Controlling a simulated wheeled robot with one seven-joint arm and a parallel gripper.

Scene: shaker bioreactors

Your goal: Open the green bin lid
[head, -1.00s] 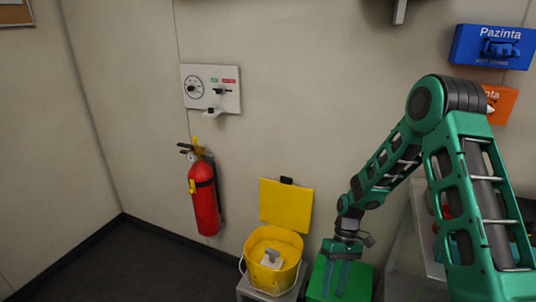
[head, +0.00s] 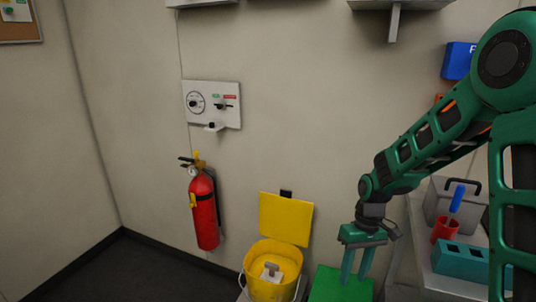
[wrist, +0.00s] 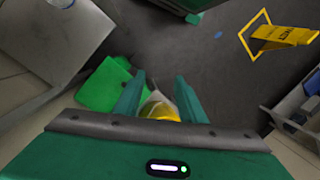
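The green bin lid (head: 328,284) is at the bottom of the head view, right of the yellow bin, and looks flat and shut. The bin body below it is out of frame. In the wrist view the green lid (wrist: 103,86) lies left of my fingers. My gripper (head: 356,276) points down with its fingers apart, in front of the lid's right part in the head view. In the wrist view my gripper (wrist: 160,90) is open and empty. I cannot tell the exact height of the fingertips above the lid.
The yellow bin (head: 258,284) stands left with its yellow lid (head: 286,219) raised. A red extinguisher (head: 205,212) hangs on the wall. At right is a bench with a red cup (head: 446,231) and a teal box (head: 461,262). A yellow sign (wrist: 283,37) stands on the floor.

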